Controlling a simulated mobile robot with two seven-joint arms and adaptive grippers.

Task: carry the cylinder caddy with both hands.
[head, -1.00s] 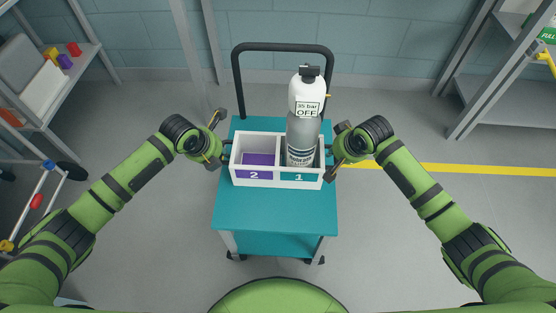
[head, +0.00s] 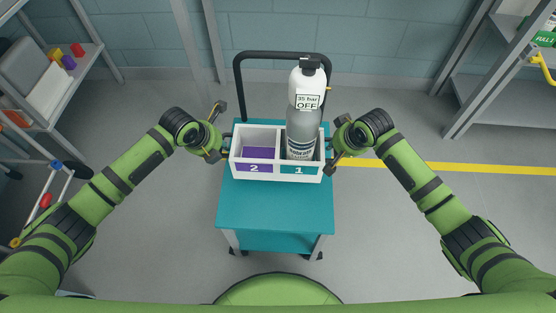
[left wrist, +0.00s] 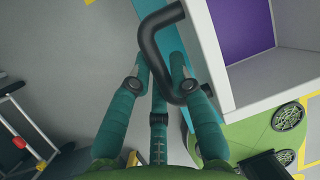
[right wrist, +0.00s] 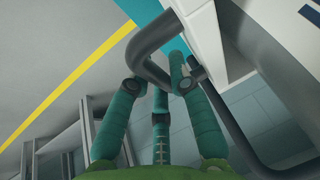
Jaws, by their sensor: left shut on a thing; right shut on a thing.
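The cylinder caddy (head: 277,170) is a white two-compartment box with a purple "2" label and a teal "1" label. A grey-and-white cylinder (head: 303,118) stands upright in compartment 1, tagged "35 bar OFF". Compartment 2 (head: 258,153) has a purple floor and is empty. My left gripper (head: 225,143) is shut on the caddy's left handle, a dark bent bar (left wrist: 150,38). My right gripper (head: 331,150) is shut on the right handle, a similar bar (right wrist: 148,42). The caddy looks level over the cart; I cannot tell whether it touches the top.
The teal cart (head: 275,208) is under the caddy, with a black push bar (head: 282,56) behind. Shelves stand at the left (head: 78,62) and right (head: 500,98). A wheeled frame (head: 50,195) is at the left. A yellow floor line (head: 480,169) runs right. Floor beside the cart is clear.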

